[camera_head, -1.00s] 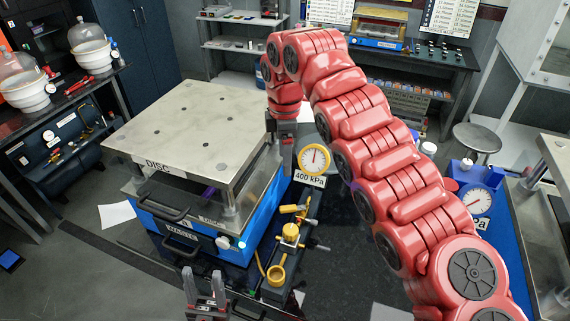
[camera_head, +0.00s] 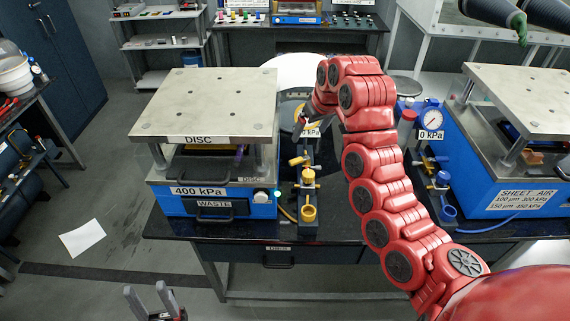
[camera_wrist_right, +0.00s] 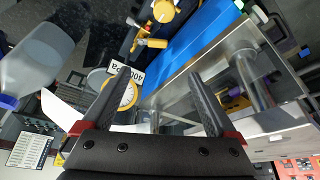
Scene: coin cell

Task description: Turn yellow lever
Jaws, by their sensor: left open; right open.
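A yellow lever (camera_head: 299,161) sits on the valve stack beside the left press, above a yellow knob (camera_head: 308,177) and a yellow cup-like fitting (camera_head: 308,213). In the right wrist view the lever (camera_wrist_right: 154,43) lies beyond the fingertips, apart from them. My right gripper (camera_head: 300,118) is behind the lever near the mostly hidden gauge; its fingers are small and partly hidden in the head view. In the wrist view the right gripper (camera_wrist_right: 159,73) is open and empty. My left gripper (camera_head: 148,298) is open and empty at the bottom left, away from the bench.
The left press (camera_head: 205,105), labelled DISC, stands immediately left of the valve. A yellow-rimmed gauge (camera_wrist_right: 127,95) is near one right finger. A second press (camera_head: 525,95) stands at the right, with a gauge (camera_head: 432,120) and another yellow fitting (camera_head: 442,179).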

